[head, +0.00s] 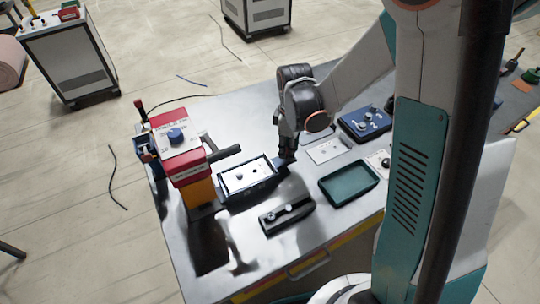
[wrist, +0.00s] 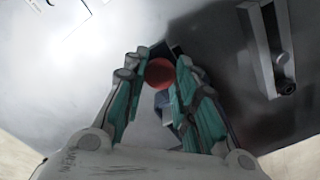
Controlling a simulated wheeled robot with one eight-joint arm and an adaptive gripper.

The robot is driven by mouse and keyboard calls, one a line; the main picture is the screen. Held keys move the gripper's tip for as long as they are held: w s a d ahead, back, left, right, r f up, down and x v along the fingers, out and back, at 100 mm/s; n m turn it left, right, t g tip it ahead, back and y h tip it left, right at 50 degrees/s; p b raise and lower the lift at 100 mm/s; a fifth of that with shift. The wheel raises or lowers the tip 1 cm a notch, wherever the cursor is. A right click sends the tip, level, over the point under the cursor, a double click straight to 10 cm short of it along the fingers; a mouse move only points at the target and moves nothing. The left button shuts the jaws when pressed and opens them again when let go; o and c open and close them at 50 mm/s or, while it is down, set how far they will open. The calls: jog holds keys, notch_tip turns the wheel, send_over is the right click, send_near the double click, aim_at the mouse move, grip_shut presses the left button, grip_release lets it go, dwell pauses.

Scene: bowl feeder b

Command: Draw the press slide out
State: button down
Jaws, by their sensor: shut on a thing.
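The press (head: 182,150) has a red head with a blue knob, an orange body and a dark lever, and stands at the left of the table. Its slide (head: 232,195), a dark frame with a white plate and small parts on it, extends right from the press's base. My gripper (head: 287,156) is at the slide's right end, pointing down. In the wrist view my gripper's fingers (wrist: 160,85) are closed around a round red knob (wrist: 160,72). The slide's end under the knob is mostly hidden by the fingers.
A green tray (head: 349,197) lies right of the slide. A black fixture (head: 287,216) lies in front of it and also shows in the wrist view (wrist: 262,50). A blue box (head: 364,124) and white plate (head: 328,150) are farther right. The table behind the slide is clear.

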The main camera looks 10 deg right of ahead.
jog(key=shift+w+d, duration=0.25)
jog(key=shift+d, duration=0.6)
jog(key=shift+w+d, duration=0.25)
jog(key=shift+d, duration=0.65)
jog(key=shift+w+d, duration=0.25)
jog(key=shift+d, duration=0.6)
jog(key=c, duration=1.2)
grip_release()
jog(key=shift+d, duration=0.15)
jog(key=shift+c, duration=0.2)
notch_tip(320, 180, up, 12)
jog(key=s+a+r+m+t, duration=0.1)
jog(key=s+r+m+t, duration=0.2)
jog(key=s+m, duration=0.3)
jog(key=s+a+r+m+t, duration=0.2)
jog(key=s+r+m+t, duration=0.2)
jog(key=s, duration=0.7)
jog(key=shift+s+r+m, duration=0.35)
jog(key=shift+r+m, duration=0.3)
jog(key=shift+m, duration=0.45)
